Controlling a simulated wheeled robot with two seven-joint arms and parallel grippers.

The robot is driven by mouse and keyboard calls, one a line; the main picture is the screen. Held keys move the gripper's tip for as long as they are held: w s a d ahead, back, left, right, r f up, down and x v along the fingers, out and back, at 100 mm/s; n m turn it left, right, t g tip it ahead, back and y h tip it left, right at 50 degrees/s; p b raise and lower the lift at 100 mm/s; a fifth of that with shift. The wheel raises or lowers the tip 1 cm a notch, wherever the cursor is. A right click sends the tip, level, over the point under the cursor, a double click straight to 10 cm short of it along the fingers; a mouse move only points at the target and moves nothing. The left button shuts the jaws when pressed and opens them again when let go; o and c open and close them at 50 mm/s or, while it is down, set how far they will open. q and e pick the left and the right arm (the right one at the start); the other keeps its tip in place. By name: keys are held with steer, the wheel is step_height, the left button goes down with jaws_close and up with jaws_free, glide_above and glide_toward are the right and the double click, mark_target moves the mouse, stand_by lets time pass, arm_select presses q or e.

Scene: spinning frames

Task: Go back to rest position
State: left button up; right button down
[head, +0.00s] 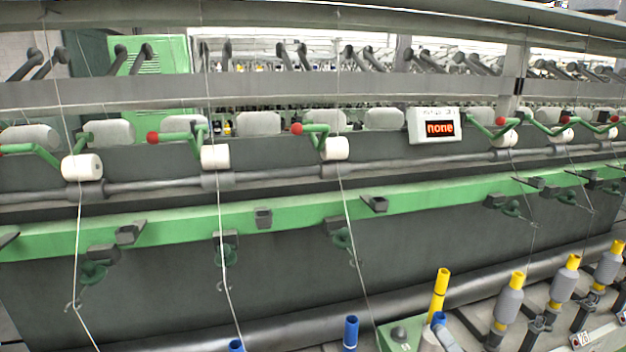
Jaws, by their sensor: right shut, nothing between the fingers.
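A small pale grey piece at the bottom edge, right of centre, is what shows of my right gripper (446,340). It is beside a blue tube top (438,318) and below a yellow tube (438,290). Its fingers are hard to make out; it appears shut and holds nothing that I can see. Most of my right arm is out of the picture. My left gripper is not in view.
The spinning frame spans the view, with white rovings (82,167), red-knobbed green arms, a green rail (300,213) and thin hanging threads. A display (436,126) reads "none". Grey bobbins (509,302) stand at the lower right. Blue tube tops (350,333) show at the bottom.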

step_height(320, 180, down, 20)
steer(key=s+d+r+m+g+h, duration=0.1)
steer(key=s+m+g+h, duration=0.15)
steer(key=h, duration=1.65)
steer(key=s+d+f+n+g+h, duration=0.1)
steer(key=s+f+g, duration=0.4)
steer(key=s, duration=0.4)
steer(key=s+d+f+n+g+h, duration=0.15)
steer(key=s+f+g, duration=0.3)
steer(key=s, duration=0.45)
step_height(320, 180, down, 29)
steer(key=s+a+g, duration=0.1)
steer(key=s+g, duration=0.1)
steer(key=s, duration=0.1)
steer(key=s+d+f, duration=0.2)
steer(key=s+f, duration=1.1)
steer(key=s, duration=0.2)
steer(key=shift+d+f+n+g, duration=0.25)
steer(key=shift+d+n+g, duration=0.05)
steer(key=shift+d+g, duration=0.1)
